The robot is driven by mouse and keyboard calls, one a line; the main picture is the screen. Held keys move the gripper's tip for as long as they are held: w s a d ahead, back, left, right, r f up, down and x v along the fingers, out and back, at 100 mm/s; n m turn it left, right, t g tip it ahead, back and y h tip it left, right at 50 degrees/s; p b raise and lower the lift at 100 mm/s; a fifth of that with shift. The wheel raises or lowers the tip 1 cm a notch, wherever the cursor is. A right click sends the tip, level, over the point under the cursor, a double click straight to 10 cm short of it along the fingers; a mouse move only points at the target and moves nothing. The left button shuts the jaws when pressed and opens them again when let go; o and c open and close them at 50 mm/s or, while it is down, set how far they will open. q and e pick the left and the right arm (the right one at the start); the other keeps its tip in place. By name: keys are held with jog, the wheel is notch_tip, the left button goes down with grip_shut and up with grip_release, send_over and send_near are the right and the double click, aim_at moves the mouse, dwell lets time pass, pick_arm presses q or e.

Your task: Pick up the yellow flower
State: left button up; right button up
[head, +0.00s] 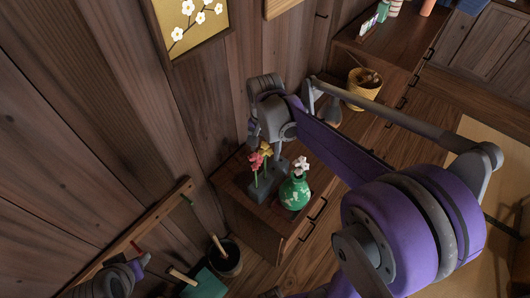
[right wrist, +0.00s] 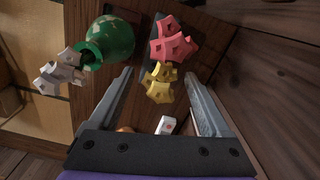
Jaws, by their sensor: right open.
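The yellow flower (head: 265,148) stands beside a red flower (head: 256,161) above a grey vase (head: 261,188) on a wooden cabinet. My right gripper (head: 267,153) is at the flowers from above, partly covering them. In the right wrist view, the yellow flower (right wrist: 159,84) lies between the two open fingertips, with a gap on each side. The red flower (right wrist: 172,43) is just beyond the tips. No finger is clearly touching either flower. Part of my left arm shows at the lower left of the head view; its jaws do not show.
A green patterned vase (head: 294,194) with a white flower (head: 302,164) stands close right of the grey vase. The wooden wall is close behind. A dark pot (head: 227,262) stands on the floor. A yellow pot (head: 363,90) is on the farther cabinet.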

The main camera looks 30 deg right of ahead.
jog(key=shift+f, duration=0.65)
grip_shut()
jog(key=shift+r, duration=0.1)
